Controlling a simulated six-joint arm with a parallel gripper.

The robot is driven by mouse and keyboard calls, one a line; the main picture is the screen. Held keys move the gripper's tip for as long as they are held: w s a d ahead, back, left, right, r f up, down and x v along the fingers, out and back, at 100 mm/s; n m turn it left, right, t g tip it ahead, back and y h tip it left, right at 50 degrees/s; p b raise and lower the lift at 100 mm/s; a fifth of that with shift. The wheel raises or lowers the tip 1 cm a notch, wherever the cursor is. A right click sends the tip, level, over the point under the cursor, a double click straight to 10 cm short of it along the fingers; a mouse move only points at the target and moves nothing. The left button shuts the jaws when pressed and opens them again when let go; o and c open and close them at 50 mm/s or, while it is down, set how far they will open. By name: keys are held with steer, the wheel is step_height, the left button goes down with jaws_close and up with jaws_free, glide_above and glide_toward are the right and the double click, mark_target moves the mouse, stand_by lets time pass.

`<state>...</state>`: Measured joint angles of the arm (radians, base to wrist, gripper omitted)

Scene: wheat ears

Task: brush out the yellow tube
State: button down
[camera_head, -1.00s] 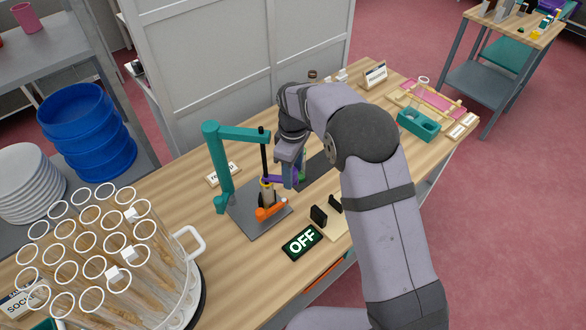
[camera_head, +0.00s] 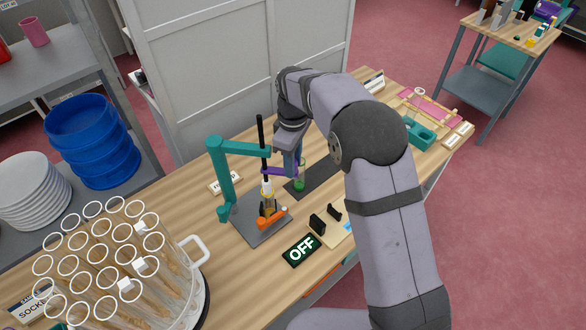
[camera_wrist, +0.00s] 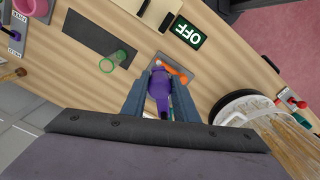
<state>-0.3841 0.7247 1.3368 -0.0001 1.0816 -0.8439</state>
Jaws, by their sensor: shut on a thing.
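The yellow tube (camera_head: 267,200) stands upright on a grey plate (camera_head: 249,224), beside an orange clamp (camera_head: 270,221) at its base. A teal stand (camera_head: 224,180) reaches over it, and a black rod (camera_head: 261,135) rises through the end of its arm, in line with the tube. A purple handle (camera_head: 279,171) extends right from the rod, and it also shows in the wrist view (camera_wrist: 160,92). My gripper (camera_wrist: 159,88) is shut on this handle. A pale part of the brush shows just above the tube. The tube's inside is too small to judge.
A green-ringed tube (camera_head: 300,176) stands on a dark mat (camera_head: 318,172) to the right. A sign reading OFF (camera_head: 301,250) and black blocks (camera_head: 318,223) are in front. A large rack of clear tubes (camera_head: 105,265) fills the left.

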step_height(320, 180, up, 5)
steer(key=shift+w+f+p, duration=0.1)
steer(key=shift+f+p, duration=0.1)
steer(key=shift+p, duration=0.6)
steer(key=shift+w, duration=0.1)
steer(key=shift+a+r, duration=0.1)
steer(key=c, duration=1.5)
jaws_free()
steer(key=shift+o, duration=0.6)
step_height(320, 180, up, 7)
steer(key=b, duration=0.3)
steer(key=shift+r, duration=0.15)
